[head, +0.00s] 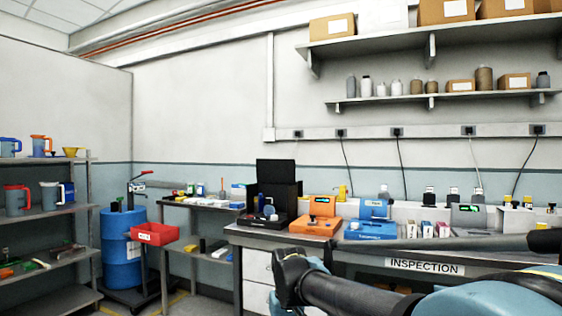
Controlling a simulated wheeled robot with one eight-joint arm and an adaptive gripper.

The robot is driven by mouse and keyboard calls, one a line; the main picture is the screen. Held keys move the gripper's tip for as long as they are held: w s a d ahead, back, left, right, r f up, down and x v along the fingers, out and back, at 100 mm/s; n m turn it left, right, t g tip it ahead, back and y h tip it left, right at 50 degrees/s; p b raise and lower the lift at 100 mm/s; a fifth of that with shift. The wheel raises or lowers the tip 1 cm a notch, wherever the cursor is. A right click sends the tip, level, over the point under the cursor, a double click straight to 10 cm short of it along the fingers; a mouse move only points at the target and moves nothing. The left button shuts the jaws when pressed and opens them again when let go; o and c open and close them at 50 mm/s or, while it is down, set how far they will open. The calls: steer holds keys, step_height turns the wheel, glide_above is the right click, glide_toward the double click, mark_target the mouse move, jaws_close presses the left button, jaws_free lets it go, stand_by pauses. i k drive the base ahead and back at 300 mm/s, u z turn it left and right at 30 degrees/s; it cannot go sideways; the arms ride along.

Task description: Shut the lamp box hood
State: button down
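The lamp box (280,196) is a black box on the left end of the inspection bench in the head view. Its black hood (276,171) appears to stand raised above the box. A dark, low base with small items lies in front of it, and details inside the box are too dark to tell. My arm reaches in from the lower right, with black links and blue joints, apart from the lamp box. I cannot make out gripper fingers on it.
An orange device (317,216) and a blue device (372,216) stand right of the lamp box. A red bin (155,233), a blue drum (121,255) and a grey shelf rack (50,214) are at the left. Wall shelves (430,37) hang above the bench.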

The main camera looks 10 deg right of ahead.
mark_target(283, 171)
steer(key=k, duration=0.5)
steer(key=z, duration=0.6)
steer(key=i, duration=1.65)
steer(key=u, duration=0.5)
